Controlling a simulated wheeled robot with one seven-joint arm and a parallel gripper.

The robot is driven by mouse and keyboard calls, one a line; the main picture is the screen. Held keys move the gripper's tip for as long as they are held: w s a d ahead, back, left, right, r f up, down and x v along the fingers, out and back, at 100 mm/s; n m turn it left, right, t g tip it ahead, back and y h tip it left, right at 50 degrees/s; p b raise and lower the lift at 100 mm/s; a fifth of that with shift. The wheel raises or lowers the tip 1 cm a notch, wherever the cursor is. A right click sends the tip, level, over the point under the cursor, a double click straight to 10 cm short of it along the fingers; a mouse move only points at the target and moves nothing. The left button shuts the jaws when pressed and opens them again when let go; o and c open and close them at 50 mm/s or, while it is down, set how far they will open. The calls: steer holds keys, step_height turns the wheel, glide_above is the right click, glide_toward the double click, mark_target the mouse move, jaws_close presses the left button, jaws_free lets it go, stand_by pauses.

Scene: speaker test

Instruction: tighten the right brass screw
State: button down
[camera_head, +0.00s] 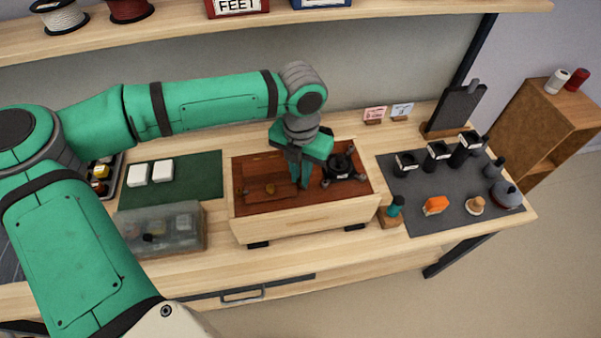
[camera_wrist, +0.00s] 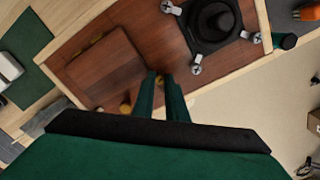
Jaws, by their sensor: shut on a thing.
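The speaker box (camera_head: 298,227) is pale wood with a red-brown top panel (camera_head: 247,165); the panel fills much of the wrist view (camera_wrist: 105,70). My gripper (camera_head: 302,184) points down onto this panel, left of the black round driver (camera_head: 343,165). In the wrist view its two green fingers (camera_wrist: 159,77) are shut on the right brass screw (camera_wrist: 159,74), of which only a sliver shows between the tips. Another brass piece (camera_wrist: 126,107) shows to the left of the fingers, partly hidden by my gripper. The screw's depth cannot be told.
Silver corner fixings (camera_wrist: 196,68) surround the driver. A clear bin (camera_head: 170,232) and a green mat (camera_head: 200,165) with two white blocks lie left. A grey mat (camera_head: 420,205) with several dark items lies right. A shelf (camera_head: 200,35) runs above.

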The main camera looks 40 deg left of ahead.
steer(key=m, duration=0.6)
steer(key=shift+s, duration=0.15)
steer(key=m, duration=0.5)
steer(key=shift+m, duration=0.4)
steer(key=m, duration=0.6)
steer(key=shift+a, duration=0.1)
steer(key=m, duration=0.3)
steer(key=shift+m, duration=1.4)
steer(key=c, duration=1.8)
jaws_free()
steer(key=shift+w, duration=0.2)
steer(key=shift+o, duration=0.2)
steer(key=shift+s, duration=0.1)
